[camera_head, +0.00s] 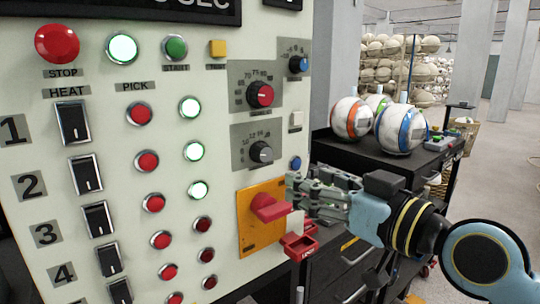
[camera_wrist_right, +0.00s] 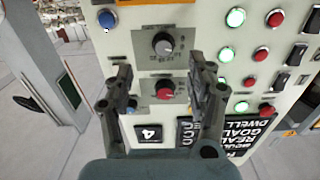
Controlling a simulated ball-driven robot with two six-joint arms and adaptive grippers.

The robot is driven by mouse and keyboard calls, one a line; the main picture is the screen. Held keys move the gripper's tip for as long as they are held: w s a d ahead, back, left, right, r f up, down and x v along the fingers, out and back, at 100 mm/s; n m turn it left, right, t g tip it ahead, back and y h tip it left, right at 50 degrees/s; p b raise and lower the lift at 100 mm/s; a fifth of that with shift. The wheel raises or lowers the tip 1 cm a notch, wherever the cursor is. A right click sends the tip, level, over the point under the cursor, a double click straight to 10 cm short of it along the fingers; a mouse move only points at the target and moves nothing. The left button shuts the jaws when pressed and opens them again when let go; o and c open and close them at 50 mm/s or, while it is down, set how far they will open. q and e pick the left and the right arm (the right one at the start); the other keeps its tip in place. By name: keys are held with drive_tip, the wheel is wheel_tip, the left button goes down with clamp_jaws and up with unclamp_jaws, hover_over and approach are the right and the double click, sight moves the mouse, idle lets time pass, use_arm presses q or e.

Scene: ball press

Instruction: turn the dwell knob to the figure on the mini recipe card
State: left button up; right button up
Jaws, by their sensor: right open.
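In the head view, a black knob with a grey cap (camera_head: 261,152) sits on a grey scale plate of small numbers. Above it is a black knob with a red cap (camera_head: 260,95). No dwell label is readable beside either. My right gripper (camera_head: 292,190) is below them, in front of the panel near a red handle. In the right wrist view its open fingers (camera_wrist_right: 160,72) are empty; the red-capped knob (camera_wrist_right: 165,90) shows between them and the grey-capped knob (camera_wrist_right: 162,43) beyond. A small black plate (camera_wrist_right: 148,134) bears a figure like 4, upside down. My left gripper is out of view.
The red handle (camera_head: 270,208) stands out from a yellow plate (camera_head: 246,232). A blue knob (camera_head: 298,64) and blue button (camera_head: 295,163) are at the panel's right edge. Switches and lit buttons fill the left. Balls (camera_head: 400,128) rest on a dark cabinet behind.

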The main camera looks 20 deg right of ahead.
sight(266, 156)
drive_tip(key=x, duration=0.3)
drive_tip(key=r+p+x, duration=0.1)
drive_tip(key=x, duration=0.2)
drive_tip(key=p+x, duration=0.1)
drive_tip(key=x, duration=0.2)
drive_tip(key=shift+a+r, duration=0.35)
drive_tip(key=shift+x, duration=0.8)
drive_tip(key=shift+f, duration=0.1)
drive_tip(key=c, duration=1.1)
drive_tip(key=m+p, duration=0.1)
drive_tip(key=m, duration=0.4)
drive_tip(key=shift+c, duration=0.2)
drive_tip(key=o, duration=1.1)
drive_tip(key=shift+o, duration=0.2)
drive_tip(key=shift+s, duration=0.1)
